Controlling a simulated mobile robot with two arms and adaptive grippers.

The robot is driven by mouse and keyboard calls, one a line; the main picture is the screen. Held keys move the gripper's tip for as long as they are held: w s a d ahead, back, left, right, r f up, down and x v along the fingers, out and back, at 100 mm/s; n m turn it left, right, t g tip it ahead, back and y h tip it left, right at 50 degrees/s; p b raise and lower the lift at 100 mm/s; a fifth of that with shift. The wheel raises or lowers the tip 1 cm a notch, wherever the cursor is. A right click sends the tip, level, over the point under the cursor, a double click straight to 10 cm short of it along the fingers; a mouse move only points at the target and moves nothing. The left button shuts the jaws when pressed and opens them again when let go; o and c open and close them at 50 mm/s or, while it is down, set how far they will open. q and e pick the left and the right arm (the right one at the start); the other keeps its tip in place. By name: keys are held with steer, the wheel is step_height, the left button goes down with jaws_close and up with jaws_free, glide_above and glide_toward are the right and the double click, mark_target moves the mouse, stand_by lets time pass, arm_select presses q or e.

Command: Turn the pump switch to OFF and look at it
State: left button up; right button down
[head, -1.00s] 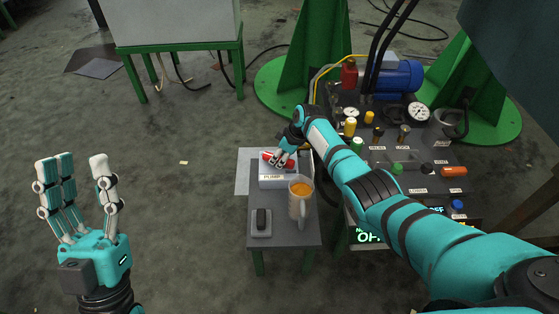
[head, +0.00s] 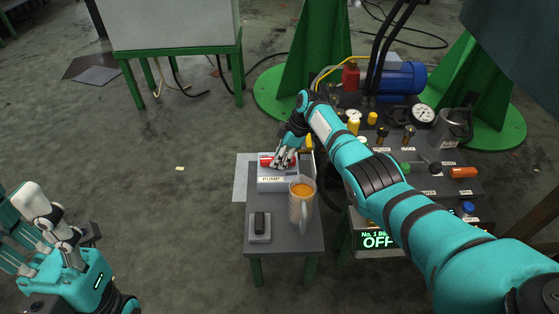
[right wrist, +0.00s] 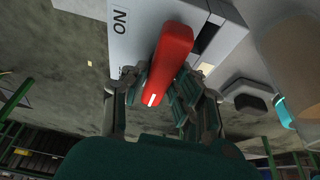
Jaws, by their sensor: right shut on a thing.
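The pump switch is a light grey box (head: 272,185) labelled PUMP, on a small dark table. Its red handle (head: 265,160) is partly covered by my right gripper (head: 284,160), whose fingers are closed around it. In the right wrist view the red handle (right wrist: 172,55) lies between the fingers (right wrist: 160,98), with a white line at its tip. The word ON is printed on the box (right wrist: 145,20) left of the handle; no OFF marking shows there. My left gripper (head: 20,225) is open and empty at the lower left, partly cut by the frame edge.
A glass mug (head: 296,205) with orange liquid stands just in front of the box. A small device with a black switch (head: 260,225) sits near the table's front.

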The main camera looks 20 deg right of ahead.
stand_by(0.3)
steer(key=c, duration=1.1)
jaws_free()
steer(key=v, duration=1.2)
